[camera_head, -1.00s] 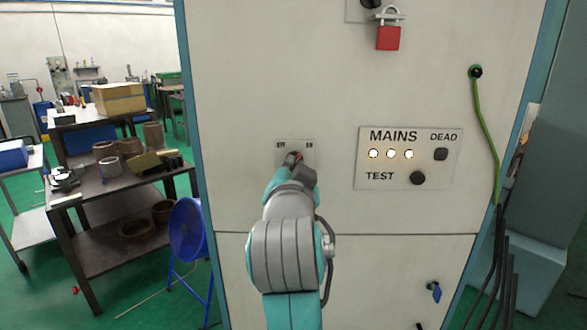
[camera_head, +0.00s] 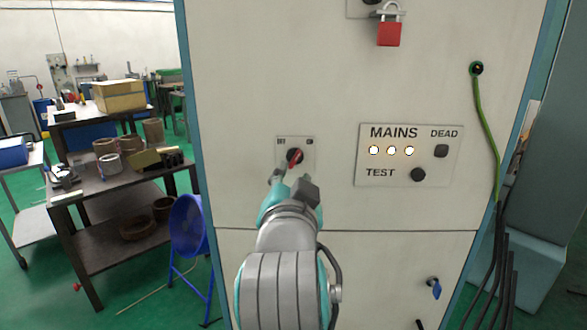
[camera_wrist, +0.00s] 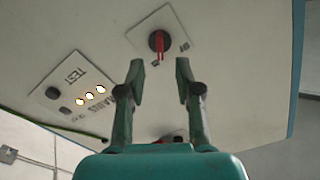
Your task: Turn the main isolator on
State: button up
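A rotary switch with a red handle (camera_head: 295,157) sits on a small square plate (camera_head: 283,143) on the pale cabinet front. Its handle leans slightly right of upright; two small labels at the plate's upper corners are too small to read. It also shows in the wrist view as a dark knob with a red bar (camera_wrist: 159,45). My gripper (camera_head: 292,183) is just below and in front of the switch, apart from it. In the wrist view my gripper (camera_wrist: 161,78) has its fingers spread with nothing between them. The MAINS panel (camera_head: 410,178) to the right has three lit lamps.
A red padlock (camera_head: 389,35) hangs at the cabinet's top. A green cable (camera_head: 486,125) runs down the right side. A blue handle (camera_head: 436,290) is low right. A workbench (camera_head: 125,185) and blue fan (camera_head: 188,228) stand left. The cabinet face around the switch is clear.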

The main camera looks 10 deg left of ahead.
jog(key=s, duration=0.6)
jog(key=shift+d, duration=0.4)
jog(key=shift+f, duration=0.1)
jog(key=d+f+n, duration=0.2)
jog(key=d+f, duration=0.1)
jog(key=f, duration=0.6)
jog(key=d+f+n, duration=0.2)
jog(key=d+f, duration=0.2)
jog(key=f, duration=0.6)
jog(key=s+d+f+n+g, duration=0.1)
jog(key=s+d+f, duration=0.2)
jog(key=f, duration=0.4)
jog(key=s+d+f+n, duration=0.1)
jog(key=s+d+f, duration=0.3)
jog(key=f, duration=0.2)
jog(key=s+d+f, duration=0.3)
jog(key=s, duration=0.7)
jog(key=s+d+f+g+h, duration=0.1)
jog(key=s+d+f, duration=0.2)
jog(key=s, duration=0.7)
jog(key=s+d+f+m+g+h, duration=0.1)
jog(key=s+d+f, duration=0.2)
jog(key=s, duration=0.7)
jog(key=shift+s+d, duration=0.3)
jog(key=shift+d, duration=0.8)
